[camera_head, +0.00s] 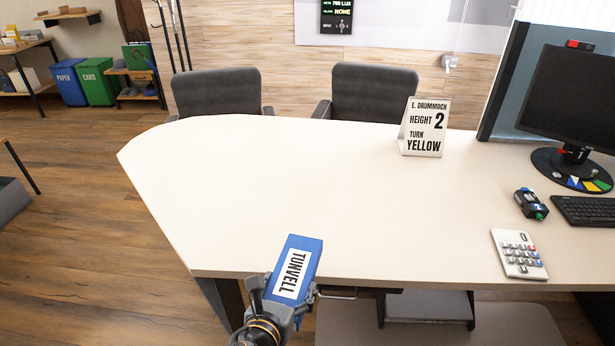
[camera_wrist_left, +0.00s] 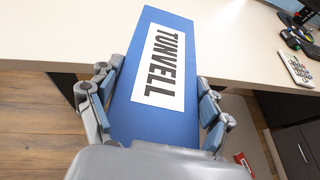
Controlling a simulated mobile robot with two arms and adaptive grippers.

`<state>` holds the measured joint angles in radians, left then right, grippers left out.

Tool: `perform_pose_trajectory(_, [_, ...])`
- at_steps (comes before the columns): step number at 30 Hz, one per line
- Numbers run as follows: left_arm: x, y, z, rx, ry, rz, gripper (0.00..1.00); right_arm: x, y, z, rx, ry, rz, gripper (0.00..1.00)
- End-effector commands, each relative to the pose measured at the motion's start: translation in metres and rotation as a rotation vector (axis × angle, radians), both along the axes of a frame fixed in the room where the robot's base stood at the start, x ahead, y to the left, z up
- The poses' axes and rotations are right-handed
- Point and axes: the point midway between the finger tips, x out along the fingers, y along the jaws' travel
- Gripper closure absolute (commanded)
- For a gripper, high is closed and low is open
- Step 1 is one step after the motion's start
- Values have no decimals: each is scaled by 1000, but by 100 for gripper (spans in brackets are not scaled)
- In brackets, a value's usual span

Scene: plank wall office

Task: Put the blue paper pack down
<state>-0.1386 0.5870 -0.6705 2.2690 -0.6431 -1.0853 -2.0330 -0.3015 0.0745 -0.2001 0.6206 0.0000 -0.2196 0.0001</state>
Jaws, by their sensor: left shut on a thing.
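The blue paper pack (camera_head: 302,250) has a white label reading TUNVELL. My left gripper (camera_head: 284,292) is shut on it and holds it at the table's front edge, at the lower middle of the head view. In the left wrist view the pack (camera_wrist_left: 191,39) lies between the two fingers (camera_wrist_left: 160,100), its far end over the tabletop. I cannot tell whether it touches the table. The white table (camera_head: 270,200) has a wide bare top. My right gripper is not in view.
A sign (camera_head: 425,128) reading "Height 2, turn yellow" stands at the table's back. At the right are a calculator (camera_head: 518,254), a small black device (camera_head: 530,204), a keyboard (camera_head: 583,210) and a monitor (camera_head: 570,98). Two chairs (camera_head: 217,92) stand behind. The table's left and middle are clear.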

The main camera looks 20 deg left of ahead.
Motion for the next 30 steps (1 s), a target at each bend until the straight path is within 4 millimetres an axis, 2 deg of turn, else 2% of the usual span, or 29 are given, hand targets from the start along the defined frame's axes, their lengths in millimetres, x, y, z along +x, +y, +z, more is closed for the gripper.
perform_pose_trajectory(1, [16, 0, 6, 2, -12, 9, 72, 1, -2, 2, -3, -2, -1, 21])
perform_pose_trajectory(9, [85, 6, 25, 5, -12, 85, 72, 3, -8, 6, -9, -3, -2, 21])
perform_pose_trajectory(15, [125, 16, 46, 2, -9, 148, 72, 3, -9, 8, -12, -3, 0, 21])
perform_pose_trajectory(23, [147, 27, 58, 1, -3, 188, 72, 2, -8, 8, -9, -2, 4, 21])
perform_pose_trajectory(26, [154, 40, 53, 3, -1, 193, 72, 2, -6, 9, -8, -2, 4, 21])
perform_pose_trajectory(30, [169, 69, 38, 5, 0, 195, 72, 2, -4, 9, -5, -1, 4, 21])
